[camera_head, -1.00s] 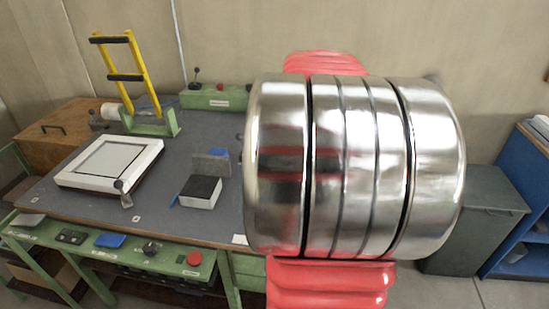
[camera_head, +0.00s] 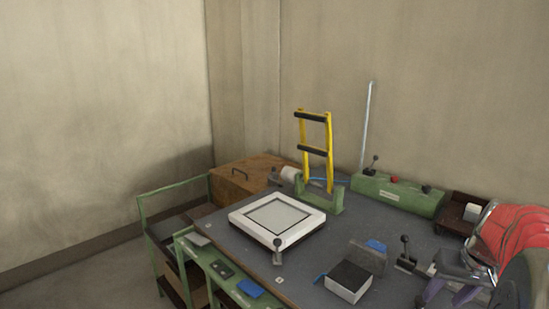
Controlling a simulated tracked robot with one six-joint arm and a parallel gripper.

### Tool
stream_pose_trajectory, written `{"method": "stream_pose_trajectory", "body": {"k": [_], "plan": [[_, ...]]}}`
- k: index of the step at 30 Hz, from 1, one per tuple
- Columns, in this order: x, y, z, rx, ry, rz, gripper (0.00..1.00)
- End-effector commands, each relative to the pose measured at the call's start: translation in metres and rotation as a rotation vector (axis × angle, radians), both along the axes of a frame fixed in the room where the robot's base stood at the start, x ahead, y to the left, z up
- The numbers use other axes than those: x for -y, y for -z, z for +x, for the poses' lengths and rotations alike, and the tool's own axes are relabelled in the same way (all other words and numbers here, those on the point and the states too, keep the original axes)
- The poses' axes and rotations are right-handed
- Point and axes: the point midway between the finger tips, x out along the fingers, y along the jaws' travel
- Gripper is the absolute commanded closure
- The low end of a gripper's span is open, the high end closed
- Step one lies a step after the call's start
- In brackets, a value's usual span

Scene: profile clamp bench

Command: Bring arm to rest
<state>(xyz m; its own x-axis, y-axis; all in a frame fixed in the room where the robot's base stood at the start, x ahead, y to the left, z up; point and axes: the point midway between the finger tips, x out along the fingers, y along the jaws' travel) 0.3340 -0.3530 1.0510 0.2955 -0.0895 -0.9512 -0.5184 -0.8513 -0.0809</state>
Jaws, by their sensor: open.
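My arm shows at the right edge, with a red sleeve and a shiny metal wrist. My gripper (camera_head: 449,297) hangs at its end over the right part of the bench, low in the picture and partly cut by the frame. Its fingers are apart and I see nothing between them. The grey bench top (camera_head: 330,262) lies below. A black-topped white block (camera_head: 348,282) stands left of the gripper, with a grey upright plate (camera_head: 368,257) behind it. I cannot tell the gripper's height above the bench.
A small black lever (camera_head: 405,253) stands close to the gripper. A white framed panel (camera_head: 277,219) lies on the left of the bench. Behind are a yellow frame (camera_head: 315,150) in a green stand, a green control box (camera_head: 397,195) and a dark tray (camera_head: 460,213). Open floor lies left.

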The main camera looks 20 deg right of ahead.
Motion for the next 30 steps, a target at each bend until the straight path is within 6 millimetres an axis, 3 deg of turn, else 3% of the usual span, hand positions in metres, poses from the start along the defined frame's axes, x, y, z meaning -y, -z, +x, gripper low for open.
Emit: {"method": "stream_pose_trajectory", "body": {"k": [14,21,30], "plan": [[-0.128,-0.003,-0.002,-0.028,0.002,-0.010,0.56],[-0.194,-0.007,-0.008,-0.011,-0.078,-0.042,0.56],[-0.264,-0.011,-0.022,0.036,-0.237,-0.088,0.56]]}}
